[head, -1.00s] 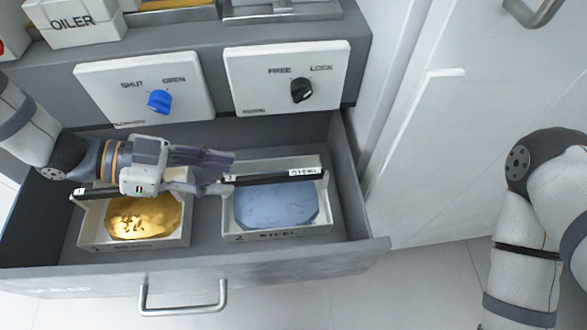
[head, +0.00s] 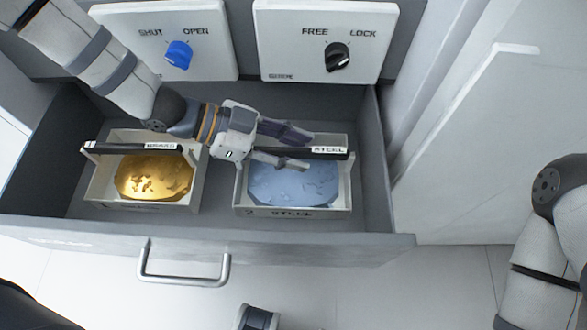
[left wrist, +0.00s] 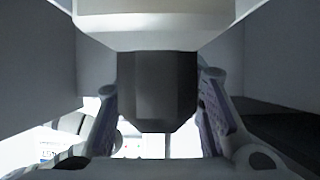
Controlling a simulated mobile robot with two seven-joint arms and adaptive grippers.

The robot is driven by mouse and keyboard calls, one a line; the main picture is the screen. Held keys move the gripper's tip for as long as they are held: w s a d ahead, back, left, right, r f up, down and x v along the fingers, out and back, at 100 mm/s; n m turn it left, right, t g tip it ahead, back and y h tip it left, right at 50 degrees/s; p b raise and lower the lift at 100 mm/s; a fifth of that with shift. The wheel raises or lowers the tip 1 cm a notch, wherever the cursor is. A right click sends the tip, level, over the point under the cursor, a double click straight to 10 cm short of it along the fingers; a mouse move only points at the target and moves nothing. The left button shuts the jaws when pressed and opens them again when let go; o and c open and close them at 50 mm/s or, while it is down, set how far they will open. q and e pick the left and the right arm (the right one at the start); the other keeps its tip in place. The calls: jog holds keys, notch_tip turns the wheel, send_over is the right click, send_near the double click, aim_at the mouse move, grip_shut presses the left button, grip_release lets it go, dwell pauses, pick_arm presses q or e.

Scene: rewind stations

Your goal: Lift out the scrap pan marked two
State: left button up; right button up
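The scrap pan marked two (head: 292,212) is a pale box labelled STEEL, holding blue-grey scrap, in the right half of the open drawer. A black handle bar (head: 335,153) with a STEEL label spans it. My left gripper (head: 310,152) is over this pan, its fingers apart on either side of the bar. In the left wrist view a dark block (left wrist: 157,90), apparently the handle, lies between the two fingers. Whether the fingers touch it is unclear. The gripper hides the bar's left part. My right arm shows at the right edge, its gripper out of view.
A second pan (head: 150,203) with gold scrap sits left in the drawer (head: 320,238). Behind are a panel with a blue knob (head: 179,54) at OPEN and a panel with a black knob (head: 337,56) between FREE and LOCK. A white cabinet stands at right.

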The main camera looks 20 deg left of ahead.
pick_arm(q)
grip_shut()
jog(key=shift+r, duration=0.2)
